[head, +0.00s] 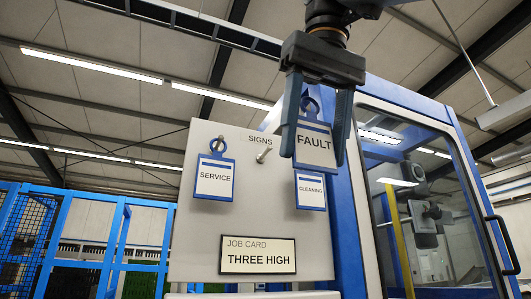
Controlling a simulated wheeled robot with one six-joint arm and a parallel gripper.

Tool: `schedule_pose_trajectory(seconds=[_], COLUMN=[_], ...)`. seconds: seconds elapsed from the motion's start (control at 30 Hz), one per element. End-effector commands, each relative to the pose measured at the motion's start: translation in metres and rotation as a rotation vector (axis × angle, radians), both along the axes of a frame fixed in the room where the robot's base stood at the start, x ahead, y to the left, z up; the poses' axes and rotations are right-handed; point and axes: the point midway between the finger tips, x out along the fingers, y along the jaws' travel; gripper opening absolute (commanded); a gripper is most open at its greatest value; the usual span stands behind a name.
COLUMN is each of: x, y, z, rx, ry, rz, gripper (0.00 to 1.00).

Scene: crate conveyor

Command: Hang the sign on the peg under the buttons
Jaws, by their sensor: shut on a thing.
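My gripper (315,152) is at the upper middle of the head view, its two fingers pointing down. It is shut on a blue-edged white sign (314,142) reading FAULT, whose looped top shows between the fingers. The held sign hangs in front of the right part of the grey SIGNS board and hides part of it. A SERVICE sign (214,178) hangs on the board's left peg (219,145). A bare peg (263,155) sticks out near the board's middle. A CLEANING sign (311,190) is below the FAULT sign, its top hidden. I see no buttons in view.
The SIGNS board (200,240) bears a job card (258,255) reading THREE HIGH. A blue-framed glass enclosure (430,200) with a dark handle stands to the right. Blue fencing (110,245) is at the left. The space left of my gripper, before the board, is clear.

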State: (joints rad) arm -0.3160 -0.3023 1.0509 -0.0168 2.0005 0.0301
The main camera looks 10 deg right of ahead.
Motion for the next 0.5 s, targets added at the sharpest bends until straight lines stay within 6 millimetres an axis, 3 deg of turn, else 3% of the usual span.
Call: schedule_pose_trajectory(seconds=[0.27,0.5], x=[0.009,0.060], y=[0.003,0.018], z=[0.001,0.002], rx=[-0.001,-0.002], ry=[0.003,0.005], rz=[0.002,0.003], gripper=[0.36,0.36])
